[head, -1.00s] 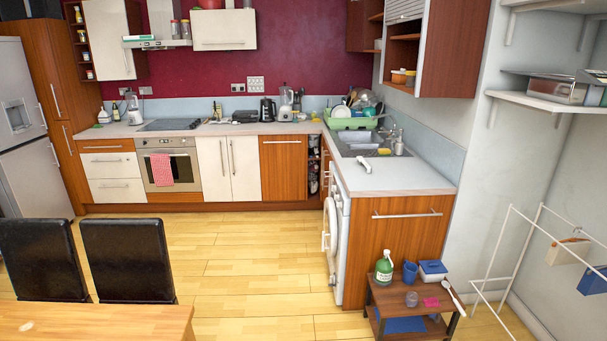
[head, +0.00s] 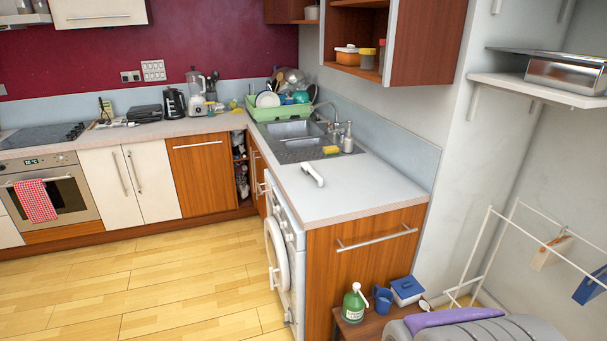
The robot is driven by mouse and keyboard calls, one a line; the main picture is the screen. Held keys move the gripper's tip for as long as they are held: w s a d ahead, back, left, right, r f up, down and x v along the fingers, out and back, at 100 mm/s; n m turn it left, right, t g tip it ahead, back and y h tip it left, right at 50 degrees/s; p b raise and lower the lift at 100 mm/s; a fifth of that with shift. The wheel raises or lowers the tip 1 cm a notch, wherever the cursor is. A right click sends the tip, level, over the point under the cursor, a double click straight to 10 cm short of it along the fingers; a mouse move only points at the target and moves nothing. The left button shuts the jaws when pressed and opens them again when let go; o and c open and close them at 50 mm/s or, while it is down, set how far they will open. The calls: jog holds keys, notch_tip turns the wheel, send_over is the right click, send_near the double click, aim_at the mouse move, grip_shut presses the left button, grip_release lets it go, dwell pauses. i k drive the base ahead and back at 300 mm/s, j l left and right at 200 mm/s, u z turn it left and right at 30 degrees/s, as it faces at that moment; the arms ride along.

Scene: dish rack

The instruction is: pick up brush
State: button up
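A long white-handled brush lies on the small low table (head: 347,331) at the bottom right in the earlier head view. Now only a small pale rounded end (head: 424,306), apparently of that brush, shows beside the blue-lidded box. No fingertips can be made out, and I see nothing held. Another white handle-like object (head: 313,174) lies on the counter; I cannot tell whether it is a brush too.
A green bottle (head: 354,303), blue cup (head: 383,299) and blue-lidded box (head: 407,290) stand on the low table. The counter (head: 370,192) with sink (head: 300,140) and green dish rack (head: 265,114) is behind. A white drying rack (head: 487,255) stands right. Floor at left is clear.

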aim_at(307, 169)
jog(key=i+j+z, duration=0.1)
jog(key=i+j, duration=0.35)
jog(key=i+j+z, duration=0.1)
jog(key=i+j, duration=0.4)
jog(key=i+j+z, duration=0.1)
jog(key=i+j, duration=0.4)
jog(key=i+j+z, duration=0.1)
jog(key=i+j, duration=0.35)
jog(key=j, duration=0.15)
jog(key=i+j+z, duration=0.1)
jog(key=i+j, duration=0.35)
jog(key=j, duration=0.15)
jog(key=i+j, duration=0.15)
jog(key=i, duration=0.15)
jog(key=i+j, duration=0.1)
jog(key=i, duration=0.2)
jog(key=j+u, duration=0.05)
